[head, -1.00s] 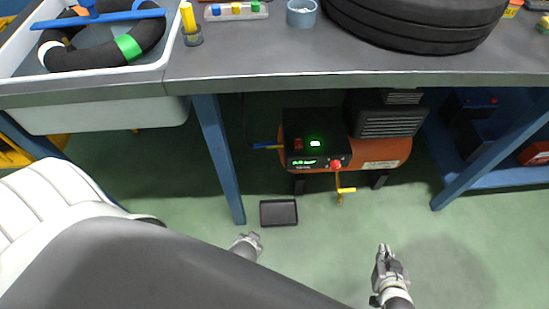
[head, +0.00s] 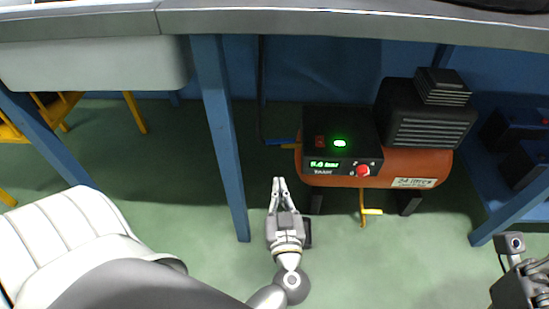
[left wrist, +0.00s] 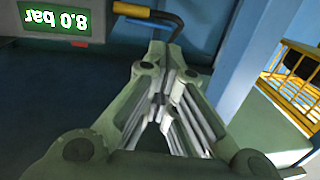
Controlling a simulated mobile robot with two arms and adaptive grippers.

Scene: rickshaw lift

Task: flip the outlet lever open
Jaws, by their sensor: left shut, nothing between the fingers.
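The compressor (head: 340,150) has an orange tank under the bench. A blue lever (head: 280,142) sticks out level from its left end, beside a small yellow fitting. A yellow lever (head: 372,211) sits under the tank. I cannot tell for sure which is the outlet lever. My left gripper (head: 278,182) is shut and empty, just below and apart from the blue lever. In the left wrist view, a yellow fitting (left wrist: 131,10) with a dark curved hose lies beyond the fingers. My right gripper (head: 512,243) shows partly at the lower right; its fingers are unclear.
A blue bench leg (head: 222,140) stands close left of my left gripper. The bench edge (head: 340,22) runs overhead. A blue shelf (head: 515,205) stands at the right.

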